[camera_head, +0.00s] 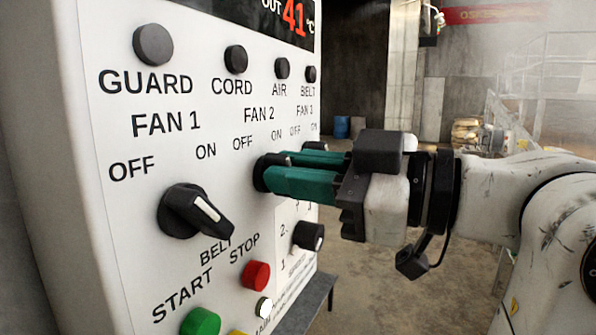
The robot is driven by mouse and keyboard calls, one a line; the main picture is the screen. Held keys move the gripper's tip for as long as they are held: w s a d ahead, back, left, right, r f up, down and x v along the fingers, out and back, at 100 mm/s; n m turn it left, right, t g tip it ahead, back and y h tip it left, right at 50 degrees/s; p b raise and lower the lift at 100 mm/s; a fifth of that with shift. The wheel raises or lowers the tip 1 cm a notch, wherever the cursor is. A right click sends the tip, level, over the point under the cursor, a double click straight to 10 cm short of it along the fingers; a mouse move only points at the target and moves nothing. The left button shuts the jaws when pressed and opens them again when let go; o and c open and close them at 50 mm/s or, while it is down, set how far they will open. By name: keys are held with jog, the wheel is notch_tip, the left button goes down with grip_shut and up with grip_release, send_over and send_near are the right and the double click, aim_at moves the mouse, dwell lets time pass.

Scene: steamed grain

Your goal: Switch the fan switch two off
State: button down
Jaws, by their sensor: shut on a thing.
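The white control panel (110,235) fills the left side, seen at a slant. The black fan 2 switch (262,174) is a rotary knob below the FAN 2 label (259,115), with OFF to its upper left and ON to its upper right. My gripper (277,170) reaches in from the right, its teal fingers shut on this knob. The fingers hide most of the knob, so I cannot tell where its pointer aims.
The fan 1 knob (194,212) is left of my gripper, its white pointer aimed lower right. A smaller black knob (308,236) sits just below the fingers. Red stop (256,275) and green start (201,322) buttons are lower. Open floor lies at right.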

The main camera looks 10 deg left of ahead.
jog(key=n+b, duration=0.3)
jog(key=shift+s, duration=0.1)
dwell(0.3)
jog(key=c, duration=1.1)
grip_release()
jog(key=b+v, duration=0.2)
jog(key=v, duration=0.8)
jog(key=shift+s+d+b, duration=0.15)
jog(key=shift+d+b, duration=0.25)
